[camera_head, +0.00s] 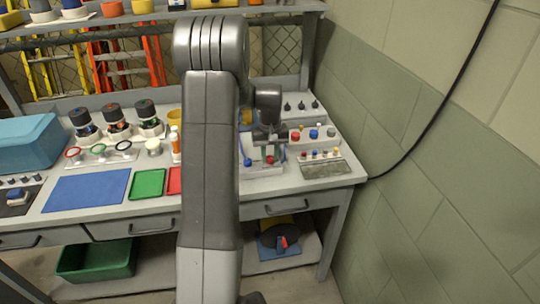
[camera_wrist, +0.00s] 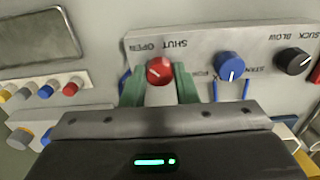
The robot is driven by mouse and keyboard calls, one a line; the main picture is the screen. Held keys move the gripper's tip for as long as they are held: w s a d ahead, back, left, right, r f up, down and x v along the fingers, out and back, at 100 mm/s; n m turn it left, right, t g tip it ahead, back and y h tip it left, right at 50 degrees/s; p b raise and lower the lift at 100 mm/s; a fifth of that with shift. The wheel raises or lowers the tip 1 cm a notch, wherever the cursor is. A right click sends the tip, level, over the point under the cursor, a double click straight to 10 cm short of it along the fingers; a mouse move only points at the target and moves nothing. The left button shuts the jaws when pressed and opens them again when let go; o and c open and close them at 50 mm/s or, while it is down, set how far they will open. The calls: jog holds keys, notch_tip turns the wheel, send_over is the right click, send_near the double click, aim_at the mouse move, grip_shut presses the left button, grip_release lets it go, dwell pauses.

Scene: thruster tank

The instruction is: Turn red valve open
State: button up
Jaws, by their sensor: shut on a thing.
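The red valve (camera_wrist: 159,70) is a round knob with a pale pointer mark, on a grey panel (camera_wrist: 205,45) with the words OPEN and SHUT beside it, upside down in the wrist view. My gripper (camera_wrist: 159,88) has its two green fingers on either side of the knob and is shut on it. In the head view the red valve (camera_head: 270,160) shows low on the workbench's right part, just below my gripper (camera_head: 268,138). My arm hides part of the bench there.
A blue knob (camera_wrist: 230,66) and a black SUCK/BLOW knob (camera_wrist: 292,60) sit right of the valve. Several small coloured knobs (camera_wrist: 45,91) line the left. A block wall (camera_head: 420,160) with a hanging black cable (camera_head: 441,105) closes the right side.

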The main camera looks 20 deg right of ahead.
aim_at(270, 157)
dwell(0.3)
jog(key=o, duration=1)
jog(key=shift+r, duration=0.1)
notch_tip(270, 157, up, 14)
jog(key=shift+b, duration=0.4)
jog(key=shift+f, duration=0.25)
notch_tip(270, 157, down, 14)
jog(key=shift+r+p, duration=0.15)
jog(key=shift+p, duration=0.25)
jog(key=shift+r, duration=0.1)
